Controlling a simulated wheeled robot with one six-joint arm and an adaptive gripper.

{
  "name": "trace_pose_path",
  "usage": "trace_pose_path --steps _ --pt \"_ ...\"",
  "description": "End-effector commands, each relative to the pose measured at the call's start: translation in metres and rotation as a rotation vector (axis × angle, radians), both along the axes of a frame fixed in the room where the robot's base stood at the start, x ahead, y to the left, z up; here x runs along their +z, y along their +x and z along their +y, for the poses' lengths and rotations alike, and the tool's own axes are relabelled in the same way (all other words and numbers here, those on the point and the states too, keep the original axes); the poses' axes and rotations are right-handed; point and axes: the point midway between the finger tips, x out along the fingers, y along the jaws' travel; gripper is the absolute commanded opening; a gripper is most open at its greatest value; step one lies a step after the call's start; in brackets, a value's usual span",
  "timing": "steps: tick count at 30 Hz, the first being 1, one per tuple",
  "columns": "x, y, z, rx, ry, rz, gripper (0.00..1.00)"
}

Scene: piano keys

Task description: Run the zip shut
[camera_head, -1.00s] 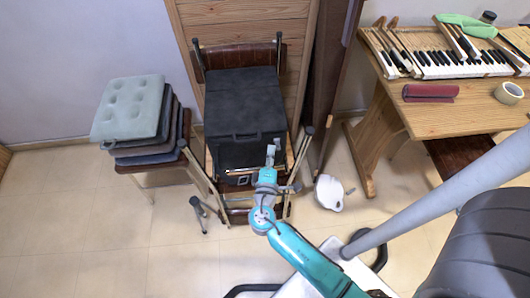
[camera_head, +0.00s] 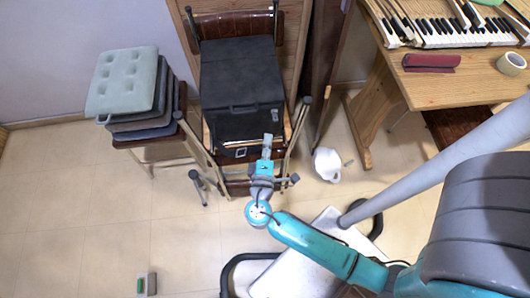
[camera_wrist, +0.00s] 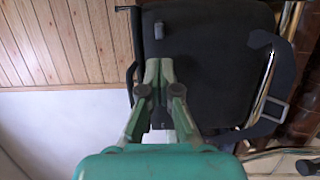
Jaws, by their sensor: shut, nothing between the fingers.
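A black case or bag (camera_head: 238,72) stands on a chair in front of wood panelling in the head view, with a handle-like strip at its upper front edge. It fills much of the wrist view (camera_wrist: 215,75). A small grey tab (camera_wrist: 159,31) on the dark surface may be the zip pull; I cannot make out the zip line itself. My gripper (camera_head: 267,143) is at the case's lower front in the head view. In the wrist view my gripper (camera_wrist: 159,66) is shut and empty, its tips below the tab in the picture and apart from it.
Chair legs and metal tubes flank the case. A white rounded object (camera_head: 327,165) lies on the floor to the right. A wooden table (camera_head: 480,85) with piano keys (camera_head: 460,35) is at right.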

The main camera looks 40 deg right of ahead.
Motion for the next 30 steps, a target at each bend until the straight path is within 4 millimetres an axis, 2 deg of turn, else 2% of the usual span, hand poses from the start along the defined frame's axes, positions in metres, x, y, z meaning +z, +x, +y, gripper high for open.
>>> trace_pose_path --steps 3,12,26,30 --pt "0.000 -0.009 0.014 0.007 0.000 0.000 0.00" --pt "0.000 -0.027 0.037 0.009 0.001 -0.001 0.00" --pt "0.000 -0.033 0.043 0.007 0.001 -0.001 0.00" --pt "-0.007 -0.038 0.039 0.024 0.026 0.024 0.00"
